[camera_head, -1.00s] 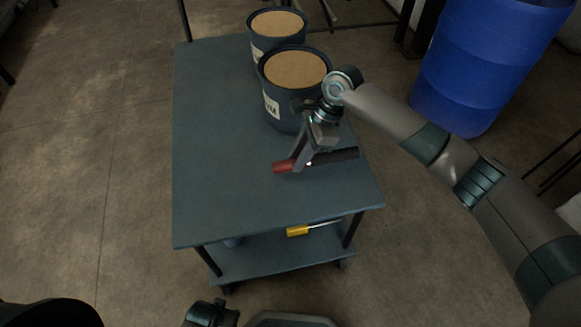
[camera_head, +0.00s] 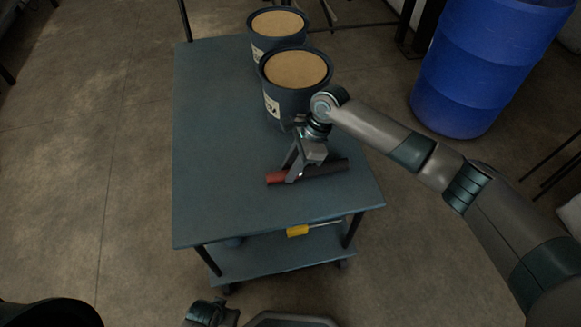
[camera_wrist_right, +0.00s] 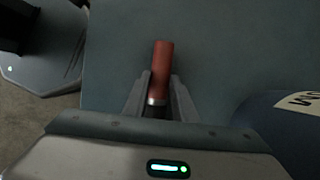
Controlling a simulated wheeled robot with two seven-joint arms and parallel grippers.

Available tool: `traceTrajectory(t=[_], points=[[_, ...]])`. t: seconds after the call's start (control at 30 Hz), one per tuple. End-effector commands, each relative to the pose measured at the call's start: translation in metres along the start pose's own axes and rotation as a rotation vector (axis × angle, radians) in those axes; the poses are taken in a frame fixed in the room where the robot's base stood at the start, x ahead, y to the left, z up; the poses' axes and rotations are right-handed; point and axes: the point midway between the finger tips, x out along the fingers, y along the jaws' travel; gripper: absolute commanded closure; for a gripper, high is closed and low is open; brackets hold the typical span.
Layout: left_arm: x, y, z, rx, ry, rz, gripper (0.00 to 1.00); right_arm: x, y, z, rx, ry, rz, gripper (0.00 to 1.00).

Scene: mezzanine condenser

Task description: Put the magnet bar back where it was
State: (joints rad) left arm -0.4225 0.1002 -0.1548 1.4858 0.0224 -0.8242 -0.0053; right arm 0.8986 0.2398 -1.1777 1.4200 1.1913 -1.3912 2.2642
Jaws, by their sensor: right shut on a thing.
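The magnet bar (camera_head: 330,168) is a dark bar with a red end, lying across my right gripper (camera_head: 294,178) in the head view, over the front half of the cart top. My right gripper is shut on it near the red end. In the right wrist view the red end (camera_wrist_right: 161,62) sticks out beyond the fingers of the gripper (camera_wrist_right: 160,95), with a silver band between them. I cannot tell whether the bar touches the cart top. The gripper of my left arm is not clearly seen.
The blue-grey cart (camera_head: 215,170) has bare top to the left and front. Two sand-coloured-topped tubs (camera_head: 290,97) (camera_head: 262,48) stand toward its back. A yellow-handled tool (camera_head: 297,231) lies on the lower shelf. A blue barrel (camera_head: 480,70) stands at right.

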Motion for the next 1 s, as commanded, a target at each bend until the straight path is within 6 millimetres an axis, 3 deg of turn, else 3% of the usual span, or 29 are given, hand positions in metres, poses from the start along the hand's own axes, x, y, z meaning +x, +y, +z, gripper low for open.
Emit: traceTrajectory(t=[0.4,0.43,0.5,1.0], points=[[-0.0040,0.0005,-0.0031,0.000,0.011,0.000,0.61,0.0019,-0.0005,0.0001,-0.002,-0.002,-0.001,1.00],[-0.0010,0.0005,-0.0015,-0.001,0.010,0.000,0.61,0.0028,-0.0003,-0.0006,-0.002,-0.001,-0.001,0.68],[0.0012,0.0006,0.0018,-0.001,0.006,0.001,0.61,0.0029,-0.0003,-0.0007,-0.002,-0.001,-0.001,0.57],[-0.0007,0.0012,0.0022,-0.001,-0.006,0.001,0.61,-0.0037,-0.0007,-0.0003,-0.001,0.000,-0.002,0.57]])
